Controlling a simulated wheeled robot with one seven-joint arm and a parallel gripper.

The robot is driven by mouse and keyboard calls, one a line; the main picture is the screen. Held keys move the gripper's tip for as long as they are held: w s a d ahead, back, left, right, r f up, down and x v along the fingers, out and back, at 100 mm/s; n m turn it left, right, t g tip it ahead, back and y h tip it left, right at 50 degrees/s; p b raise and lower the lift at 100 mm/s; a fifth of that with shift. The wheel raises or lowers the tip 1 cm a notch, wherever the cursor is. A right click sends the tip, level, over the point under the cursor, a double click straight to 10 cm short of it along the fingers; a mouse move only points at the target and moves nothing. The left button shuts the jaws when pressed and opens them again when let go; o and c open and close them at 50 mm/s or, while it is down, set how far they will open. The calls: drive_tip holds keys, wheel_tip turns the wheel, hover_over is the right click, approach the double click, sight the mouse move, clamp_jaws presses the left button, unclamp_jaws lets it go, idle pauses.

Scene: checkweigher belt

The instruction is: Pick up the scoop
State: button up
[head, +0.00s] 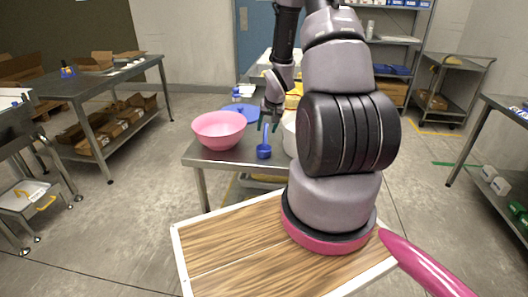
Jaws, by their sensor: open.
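A blue scoop (264,152) is on the metal table (215,157), near its front edge. Its handle points up and away in the head view. My gripper (267,126) points down over the scoop's handle, with its fingers apart. The fingers appear on either side of the handle, but I cannot tell whether they touch it. My arm hides the right part of the table.
A pink bowl (220,128) stands left of the scoop, with a blue item (238,111) behind it. A white container (290,138) stands close on the right, partly hidden by my arm. Open floor lies left of the table.

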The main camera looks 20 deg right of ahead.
sight(266, 133)
drive_tip(key=x, duration=0.5)
drive_tip(key=shift+d+f, duration=0.15)
clamp_jaws()
